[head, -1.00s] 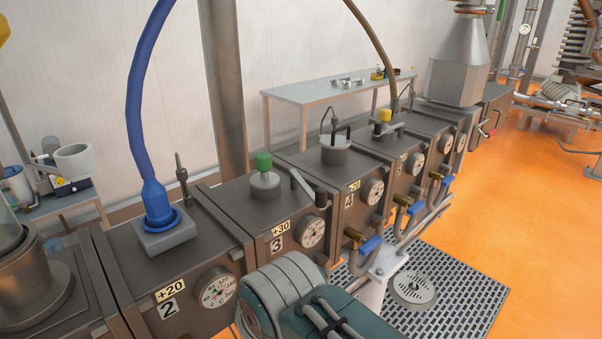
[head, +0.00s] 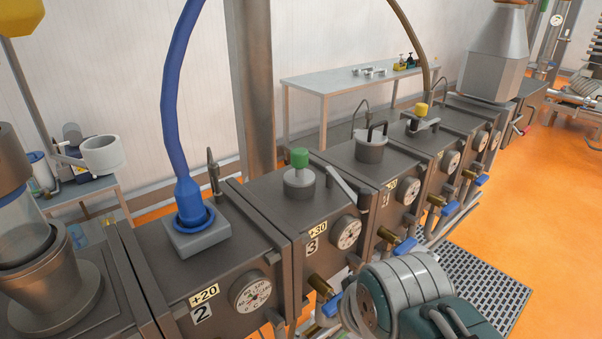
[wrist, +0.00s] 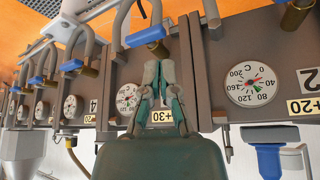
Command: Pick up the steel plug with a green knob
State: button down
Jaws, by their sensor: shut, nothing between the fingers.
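The steel plug with a green knob (head: 299,178) stands upright on top of the block marked 3, in the head view. I cannot make it out in the wrist view. My gripper (wrist: 158,66) shows in the wrist view with its green fingers together and empty. It is in front of the block's face, by the gauge and the +30 label. In the head view, part of my arm (head: 405,290) shows at the lower right, in front of the row, and the fingers are not visible there.
A blue hose (head: 180,110) rises from block 2, left of the plug. A lever handle (head: 341,184) lies just right of it. Brass and blue valves (head: 333,303) jut from the front.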

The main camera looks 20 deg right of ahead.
jog(key=c, duration=1)
grip_release()
jog(key=o, duration=0.9)
jog(key=w+r, duration=0.2)
jog(key=r, duration=0.1)
jog(key=shift+w+r, duration=0.15)
jog(key=shift+w, duration=0.1)
jog(key=shift+c, duration=0.2)
jog(key=n+g, duration=0.1)
jog(key=n, duration=0.1)
send_near(300, 151)
jog(key=w+f, duration=0.1)
jog(key=f, duration=0.1)
jog(key=shift+y, duration=0.4)
jog(key=x, duration=0.5)
jog(key=shift+w+d+f, duration=0.2)
jog(key=shift+w, duration=0.1)
jog(key=shift+s+x, duration=0.15)
jog(key=shift+x, duration=1.05)
jog(key=shift+s+x, duration=0.1)
jog(key=shift+x, duration=1.15)
